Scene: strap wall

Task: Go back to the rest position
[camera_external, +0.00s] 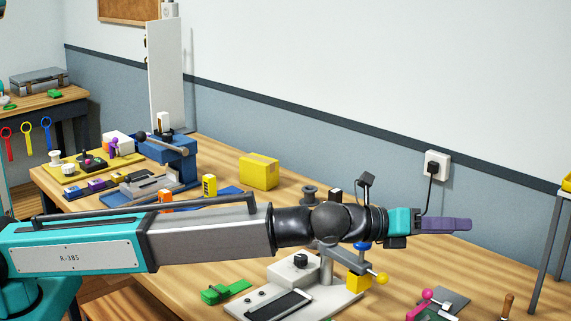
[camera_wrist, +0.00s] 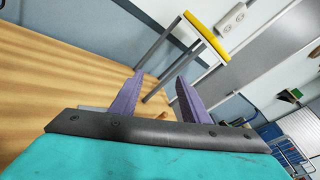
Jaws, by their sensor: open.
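My gripper (camera_external: 452,225) has purple fingers and is at the right end of my outstretched arm, above the wooden workbench (camera_external: 225,225) in the external view. In the wrist view my gripper (camera_wrist: 160,97) shows its two purple fingers spread apart with nothing between them. The gripper is open and empty. In the external view the fingers point right, in front of the wall below the white socket (camera_external: 438,163).
A grey fixture plate (camera_external: 265,300) with a post and yellow knob stands below my wrist. A yellow-topped stand (camera_wrist: 206,37) is ahead of the fingers in the wrist view.

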